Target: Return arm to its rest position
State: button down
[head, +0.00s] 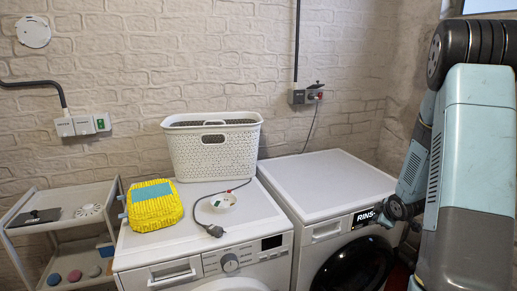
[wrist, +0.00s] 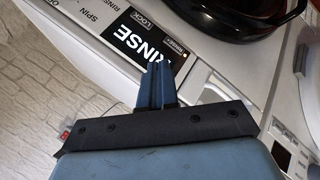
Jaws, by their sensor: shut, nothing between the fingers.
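My gripper (wrist: 155,86) is shut and empty in the wrist view, with its two blue-grey fingers together. Behind the fingertips is the front panel of the right-hand washing machine, with its dark display (wrist: 143,45) reading RINSE. I cannot tell whether the fingertips touch the panel. In the head view my arm stands at the right edge, raised and folded down in front of the right-hand machine (head: 330,185). The gripper's fingertips are hidden or too small to make out there.
A shelf cart (head: 100,195) stands at the far left. The right machine's top is clear. A brick wall is behind.

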jog(key=s+a+r+m+g+h, duration=0.1)
jog(key=s+a+r+m, duration=0.3)
jog(key=r, duration=0.7)
jog(key=s+a+r+m+h, duration=0.1)
jog(key=s+a+r+m, duration=0.2)
jog(key=s+a+r, duration=0.5)
jog(key=s+a+r+m+y, duration=0.1)
jog(key=s+a+r, duration=0.2)
jog(key=s, duration=0.4)
jog(key=s+a+r+m+g, duration=0.1)
jog(key=s+a+r+m, duration=0.1)
jog(key=s, duration=0.4)
jog(key=s+a+r+m+y, duration=0.1)
jog(key=s+a+r, duration=0.3)
jog(key=s+r, duration=0.2)
jog(key=shift+s+m+g+y, duration=0.3)
jog(key=shift+s+m+g, duration=0.1)
jog(key=shift+s, duration=0.4)
